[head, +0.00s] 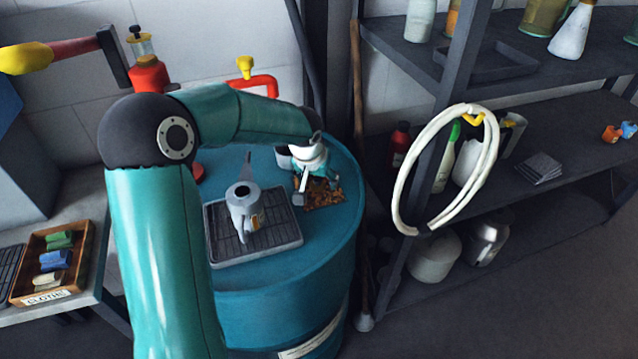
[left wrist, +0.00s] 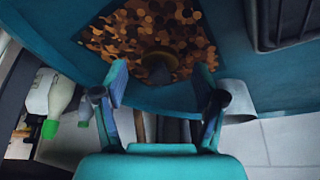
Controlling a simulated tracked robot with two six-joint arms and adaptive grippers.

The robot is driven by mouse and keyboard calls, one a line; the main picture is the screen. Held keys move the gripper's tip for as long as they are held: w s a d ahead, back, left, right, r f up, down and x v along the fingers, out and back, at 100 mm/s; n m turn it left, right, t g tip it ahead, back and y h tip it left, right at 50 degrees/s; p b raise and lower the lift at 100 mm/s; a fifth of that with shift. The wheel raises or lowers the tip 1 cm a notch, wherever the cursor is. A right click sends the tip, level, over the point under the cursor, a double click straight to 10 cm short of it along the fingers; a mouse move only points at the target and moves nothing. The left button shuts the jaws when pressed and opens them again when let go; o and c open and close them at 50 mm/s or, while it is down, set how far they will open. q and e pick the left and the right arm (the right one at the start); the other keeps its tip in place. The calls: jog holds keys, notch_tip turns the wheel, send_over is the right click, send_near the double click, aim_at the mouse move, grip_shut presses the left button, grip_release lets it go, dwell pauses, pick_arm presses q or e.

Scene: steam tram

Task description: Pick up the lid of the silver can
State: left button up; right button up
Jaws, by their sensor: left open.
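My left gripper (head: 308,188) is open above a square patch of copper-coloured chips (head: 325,198) on the blue drum top. In the left wrist view its two spread fingers (left wrist: 160,88) flank a dark, knob-like piece (left wrist: 158,70) with a brassy round edge, on or just above the chips; I cannot tell for sure that it is the lid. A silver can (head: 283,158) stands behind the gripper, partly hidden by my arm. A silvery cylinder, likely this can, shows beside the right finger in the left wrist view (left wrist: 238,100). My right gripper is not in view.
A grey spouted can (head: 243,208) stands on a dark ribbed tray (head: 275,238) on the drum (head: 335,250). Shelves with bottles and a hanging white hose (head: 402,190) are at the right. A wooden box (head: 25,285) of coloured cloths is at the left.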

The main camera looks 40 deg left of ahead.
pick_arm(q)
jog(key=shift+c, duration=0.3)
jog(key=c, duration=0.8)
jog(key=shift+r, duration=0.15)
